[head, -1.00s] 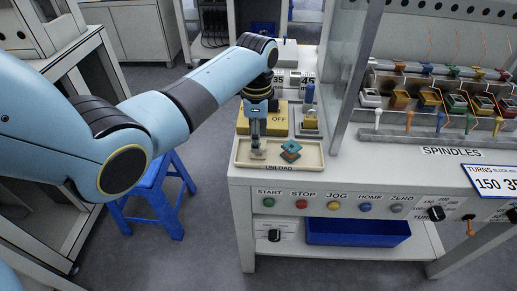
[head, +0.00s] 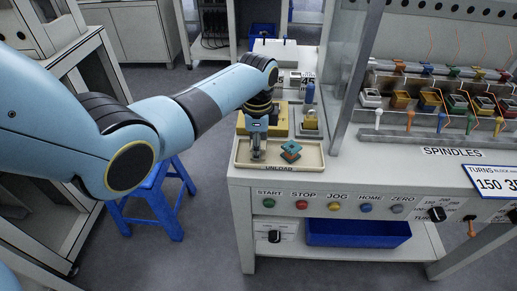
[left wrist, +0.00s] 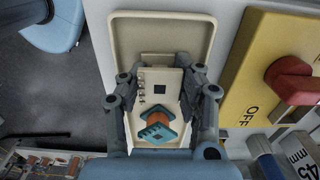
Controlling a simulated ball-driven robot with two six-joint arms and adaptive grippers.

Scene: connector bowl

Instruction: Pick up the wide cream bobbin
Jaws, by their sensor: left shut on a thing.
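The wide cream bobbin (left wrist: 158,88) is between the fingers of my left gripper (left wrist: 161,80) in the left wrist view, with a finger against each side. It is over the cream unload tray (left wrist: 202,28); I cannot tell whether it still touches the tray floor. In the head view my left gripper (head: 258,153) points down into the left part of the tray (head: 312,163), and the bobbin is mostly hidden by it. My right gripper is not in view.
A teal bobbin with copper winding (head: 290,151) stands in the tray close to the gripper, also in the left wrist view (left wrist: 157,129). A yellow switch box (left wrist: 262,75) with a red knob (left wrist: 293,81) is beside the tray. A glass panel (head: 350,75) rises to the right.

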